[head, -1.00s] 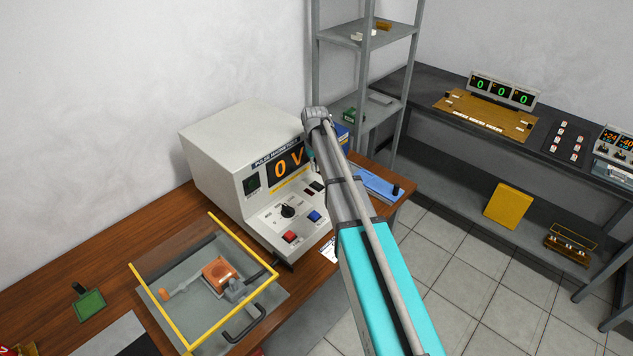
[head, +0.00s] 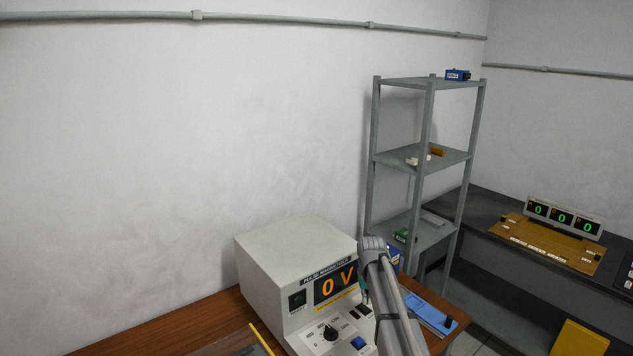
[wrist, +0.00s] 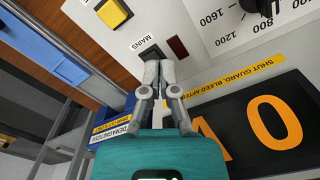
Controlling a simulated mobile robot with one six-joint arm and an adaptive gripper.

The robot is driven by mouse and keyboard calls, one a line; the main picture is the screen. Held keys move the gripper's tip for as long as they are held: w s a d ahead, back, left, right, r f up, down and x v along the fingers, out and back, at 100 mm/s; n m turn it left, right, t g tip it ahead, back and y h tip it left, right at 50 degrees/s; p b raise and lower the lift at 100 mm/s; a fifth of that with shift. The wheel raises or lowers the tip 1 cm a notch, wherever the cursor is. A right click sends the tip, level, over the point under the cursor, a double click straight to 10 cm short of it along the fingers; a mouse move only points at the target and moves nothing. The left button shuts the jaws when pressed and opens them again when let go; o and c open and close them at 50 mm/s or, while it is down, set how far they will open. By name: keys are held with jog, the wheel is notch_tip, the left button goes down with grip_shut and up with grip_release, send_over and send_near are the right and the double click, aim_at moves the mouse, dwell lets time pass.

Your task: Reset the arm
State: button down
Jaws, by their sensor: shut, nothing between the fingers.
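My gripper (wrist: 159,78) is shut with nothing between its fingers. In the wrist view its fingertips are in front of the pulse magnetizer's panel, over the dark switch marked MAINS (wrist: 148,52); whether they touch it I cannot tell. In the head view my arm reaches up from the bottom to the right side of the white pulse magnetizer (head: 290,240), and the fingers are hidden behind the arm. The orange display (head: 336,286) reads 0 V. The panel has a black dial (head: 330,332) and a blue button (head: 358,342).
A blue box labelled DEMAGNETIZER (wrist: 110,128) stands close beside the magnetizer. A blue tray-like item (head: 432,316) lies on the wooden bench (head: 165,332). A grey shelf rack (head: 372,150) stands behind. A dark bench at right carries a triple display (head: 565,215).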

jog(key=s+m, duration=0.1)
jog(key=s, duration=2.2)
jog(key=shift+s, duration=0.25)
jog(key=shift+w, duration=0.15)
notch_tip(320, 180, up, 7)
jog(key=n+p, duration=0.7)
jog(key=n, duration=1.8)
send_over(367, 310)
jog(key=shift+r, duration=0.15)
notch_tip(367, 310, down, 14)
jog(key=b, duration=1.3)
jog(key=shift+b, duration=0.35)
